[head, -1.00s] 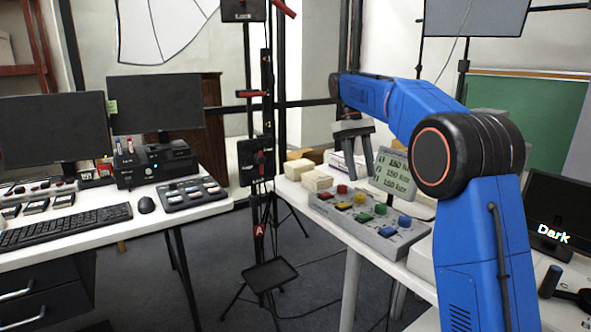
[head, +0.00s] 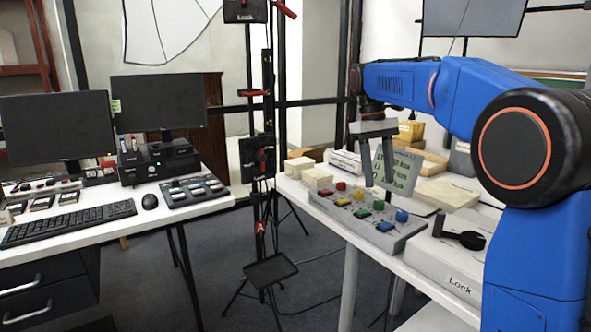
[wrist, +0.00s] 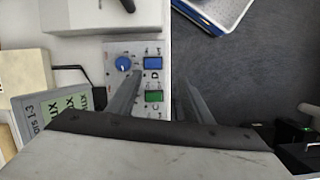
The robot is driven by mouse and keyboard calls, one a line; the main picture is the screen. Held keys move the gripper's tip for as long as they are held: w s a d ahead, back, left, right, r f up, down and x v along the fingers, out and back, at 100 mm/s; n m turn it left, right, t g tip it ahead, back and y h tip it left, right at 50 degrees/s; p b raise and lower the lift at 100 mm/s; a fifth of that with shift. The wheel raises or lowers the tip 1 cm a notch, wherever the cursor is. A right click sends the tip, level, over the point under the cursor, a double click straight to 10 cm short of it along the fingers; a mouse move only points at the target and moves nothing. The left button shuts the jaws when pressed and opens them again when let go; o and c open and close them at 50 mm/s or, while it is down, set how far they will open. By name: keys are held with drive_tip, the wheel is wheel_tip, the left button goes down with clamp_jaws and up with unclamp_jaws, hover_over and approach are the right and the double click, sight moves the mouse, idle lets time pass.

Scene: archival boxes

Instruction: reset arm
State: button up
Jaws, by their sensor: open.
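My gripper (head: 376,160) is open and empty. The fingers look clear of the panel, though the exact height is hard to tell.
A white box marked Lock (head: 455,270) stands right of the panel. A black stand (head: 270,270) is left of the table. The left desk holds monitors (head: 58,127) and a keyboard (head: 68,222).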

drive_tip(key=s+d+f+m+t+y, duration=0.1)
drive_tip(key=s+d+f+t, duration=0.1)
drive_tip(key=s, duration=0.8)
drive_tip(key=s+d+f+m+t, duration=0.1)
drive_tip(key=s+d+f+t, duration=0.15)
drive_tip(key=s, duration=0.75)
drive_tip(key=s+d+f+m+t, duration=0.2)
drive_tip(key=s+f+t, duration=0.1)
drive_tip(key=s+f, duration=1.2)
drive_tip(key=shift+s+m+y, duration=0.3)
drive_tip(key=shift+s+m, duration=0.1)
drive_tip(key=shift+s, duration=0.1)
drive_tip(key=shift+r, duration=0.1)
